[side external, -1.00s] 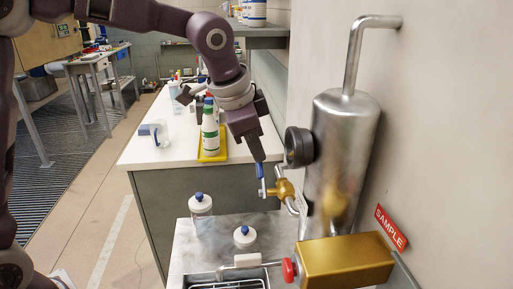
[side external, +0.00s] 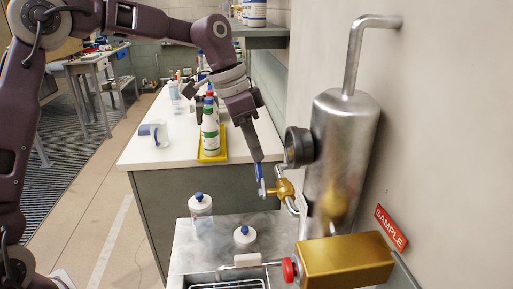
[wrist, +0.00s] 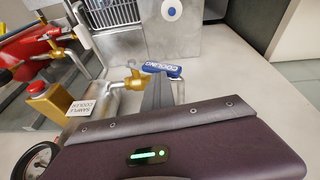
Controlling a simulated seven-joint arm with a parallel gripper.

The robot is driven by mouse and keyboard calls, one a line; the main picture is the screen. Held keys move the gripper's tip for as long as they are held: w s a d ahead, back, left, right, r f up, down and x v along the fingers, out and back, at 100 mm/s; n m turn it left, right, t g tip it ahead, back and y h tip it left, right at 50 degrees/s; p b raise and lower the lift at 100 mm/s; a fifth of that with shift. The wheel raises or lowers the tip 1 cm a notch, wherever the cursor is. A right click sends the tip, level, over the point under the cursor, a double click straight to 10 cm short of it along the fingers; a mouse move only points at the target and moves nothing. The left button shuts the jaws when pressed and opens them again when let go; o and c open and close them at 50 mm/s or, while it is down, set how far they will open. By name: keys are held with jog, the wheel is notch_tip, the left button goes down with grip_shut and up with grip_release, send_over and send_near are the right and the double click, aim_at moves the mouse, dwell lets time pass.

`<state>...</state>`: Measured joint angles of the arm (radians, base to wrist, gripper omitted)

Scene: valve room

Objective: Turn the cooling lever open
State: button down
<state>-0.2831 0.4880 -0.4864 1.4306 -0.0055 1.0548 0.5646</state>
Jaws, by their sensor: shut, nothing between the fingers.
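The cooling lever (side external: 261,178) is a small lever with a blue grip, on a brass valve (side external: 283,188) beside the steel cooler cylinder (side external: 340,150). In the wrist view its blue grip (wrist: 161,69) reads COOLING and lies roughly crosswise, with the brass valve (wrist: 136,80) to its left. My gripper (side external: 257,158) is shut and empty, pointing down with its fingertips at the blue grip. In the wrist view the gripper fingers (wrist: 157,88) stand right against the lever and overlap it; whether they touch is hard to tell.
A brass box (side external: 345,262) with a red knob (side external: 289,269) sits below the cylinder. A dark round gauge (side external: 299,147) is close to my gripper. A green-and-white bottle (side external: 210,130) stands in a yellow tray behind.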

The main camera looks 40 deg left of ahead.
jog(key=shift+w+a+f+n+g+h, duration=0.15)
jog(key=shift+w+a+f+g+h, duration=0.45)
jog(key=shift+f, duration=0.2)
jog(key=shift+w+a+f+n+g+h, duration=0.15)
jog(key=shift+w+a+f+g+h, duration=0.3)
jog(key=shift+f+g+h, duration=0.3)
jog(key=shift+f, duration=0.1)
jog(key=d+v, duration=0.1)
jog(key=v, duration=0.6)
jog(key=s+d+r+n+t+y, duration=0.1)
jog(key=s+r+n+t+y, duration=0.25)
jog(key=s, duration=0.95)
jog(key=s+a+f+n+t+y, duration=0.1)
jog(key=s+f+n, duration=0.1)
jog(key=s, duration=0.7)
jog(key=s+a+f+n+t+y, duration=0.1)
jog(key=s+a+f+n, duration=0.1)
jog(key=s, duration=0.8)
jog(key=shift+s+f+t, duration=0.2)
jog(key=shift+f+t, duration=0.1)
jog(key=shift+f, duration=0.25)
